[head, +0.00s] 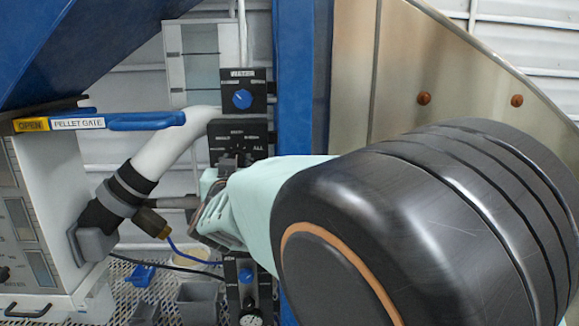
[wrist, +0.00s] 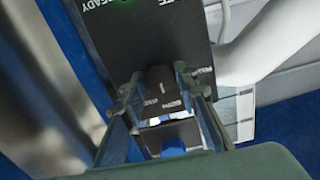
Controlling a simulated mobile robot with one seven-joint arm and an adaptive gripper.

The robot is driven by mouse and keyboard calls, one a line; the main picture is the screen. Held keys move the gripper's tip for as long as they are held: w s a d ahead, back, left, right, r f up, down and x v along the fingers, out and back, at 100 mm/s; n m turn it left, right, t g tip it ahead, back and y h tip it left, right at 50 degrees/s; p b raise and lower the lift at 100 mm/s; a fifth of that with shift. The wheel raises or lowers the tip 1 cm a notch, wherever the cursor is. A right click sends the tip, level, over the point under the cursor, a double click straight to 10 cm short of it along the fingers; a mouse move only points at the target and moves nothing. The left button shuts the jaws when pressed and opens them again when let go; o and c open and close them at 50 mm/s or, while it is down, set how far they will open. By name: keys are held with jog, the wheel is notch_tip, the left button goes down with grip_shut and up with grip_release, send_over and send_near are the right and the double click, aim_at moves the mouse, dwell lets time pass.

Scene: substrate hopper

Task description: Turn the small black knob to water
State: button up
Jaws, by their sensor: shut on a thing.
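The small black knob (wrist: 159,82) shows in the wrist view on a black panel (wrist: 135,38), with white labels around it. Its pointer mark is small, and I cannot tell for certain which label it faces. My gripper (wrist: 157,86) is shut on the knob, one finger on each side. In the head view my gripper (head: 222,190) reaches in front of the lower part of the black panel (head: 238,135), whose right label reads ALL. There the gripper hides the knob. Most other labels are too small to read.
A blue knob (head: 242,98) sits on a separate panel just above. A blue PELLET GATE handle (head: 145,121) and a white pipe (head: 165,150) are to the left. A blue post (head: 295,80) stands close on the right. Small bins (head: 197,300) lie below.

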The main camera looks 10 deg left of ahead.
jog(key=shift+m+b, duration=2.3)
jog(key=shift+m, duration=1.5)
jog(key=o, duration=1.1)
jog(key=shift+o, duration=0.2)
jog(key=v, duration=0.7)
jog(key=shift+s, duration=0.3)
